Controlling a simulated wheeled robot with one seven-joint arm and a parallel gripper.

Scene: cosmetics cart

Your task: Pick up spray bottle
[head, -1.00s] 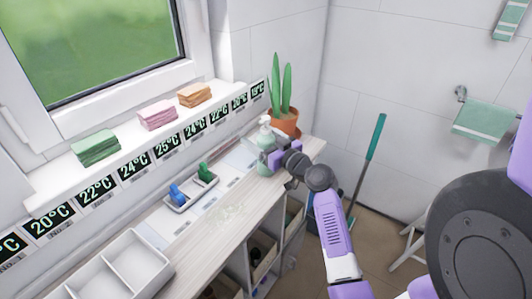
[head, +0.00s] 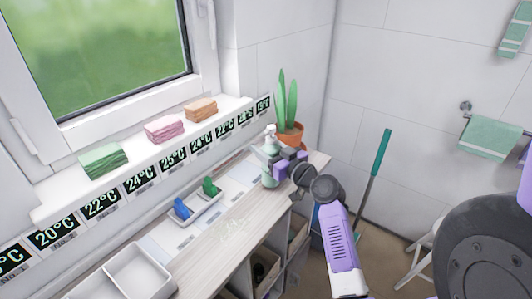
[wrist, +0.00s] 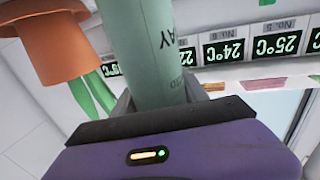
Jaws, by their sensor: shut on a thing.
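The spray bottle (head: 268,160) is pale green with a white top and stands upright at the far end of the counter. In the wrist view its pale green body (wrist: 155,45) with dark lettering fills the space between the fingers. My gripper (head: 277,165) reaches it from the right and is shut on it. In the wrist view my gripper (wrist: 160,98) is close around the body, and its fingertips are partly hidden. I cannot tell whether the bottle's base touches the counter.
A white divided box (head: 140,270) is at the near end. Folded cloths (head: 165,130) lie on the sill above temperature labels. The counter's middle (head: 225,235) is mostly clear.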

